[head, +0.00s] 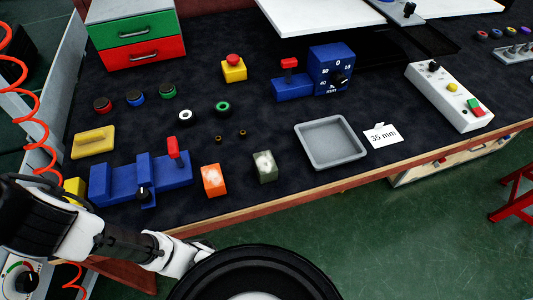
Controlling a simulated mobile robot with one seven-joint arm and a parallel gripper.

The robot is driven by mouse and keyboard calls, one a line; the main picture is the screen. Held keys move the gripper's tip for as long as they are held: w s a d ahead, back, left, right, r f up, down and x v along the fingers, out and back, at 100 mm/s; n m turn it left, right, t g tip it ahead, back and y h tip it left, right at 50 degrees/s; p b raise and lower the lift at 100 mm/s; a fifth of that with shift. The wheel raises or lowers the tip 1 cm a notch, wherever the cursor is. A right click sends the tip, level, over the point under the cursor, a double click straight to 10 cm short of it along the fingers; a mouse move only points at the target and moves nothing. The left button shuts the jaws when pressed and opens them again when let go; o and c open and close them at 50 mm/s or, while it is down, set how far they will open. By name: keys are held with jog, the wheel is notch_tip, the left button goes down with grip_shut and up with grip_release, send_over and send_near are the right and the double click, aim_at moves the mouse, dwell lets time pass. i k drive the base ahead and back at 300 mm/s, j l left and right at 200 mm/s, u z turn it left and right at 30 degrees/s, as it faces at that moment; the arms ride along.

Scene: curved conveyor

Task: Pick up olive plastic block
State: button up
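The olive plastic block (265,167) stands on the dark table top near its front edge, with a pale patch on its top. It sits between an orange block (213,180) on its left and a grey tray (331,142) on its right. Nothing touches it. My arm reaches in from the lower left, below the table's front edge. My gripper's fingers cannot be made out in the head view, so I cannot see whether they are open or shut.
A blue fixture (120,182) with a red lever stands left of the orange block. A "35 mm" card (382,135) lies right of the tray. Small rings (222,108) lie behind the block. A white control box (450,96) stands at the right.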

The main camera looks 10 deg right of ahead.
aim_at(266, 168)
jog(key=k+j+z, duration=0.25)
jog(key=j, duration=0.2)
jog(key=k+j+z, duration=0.1)
jog(key=j+z, duration=0.2)
jog(key=j, duration=0.15)
jog(key=k+j+z, duration=0.25)
jog(key=j, duration=0.15)
jog(key=i, duration=0.45)
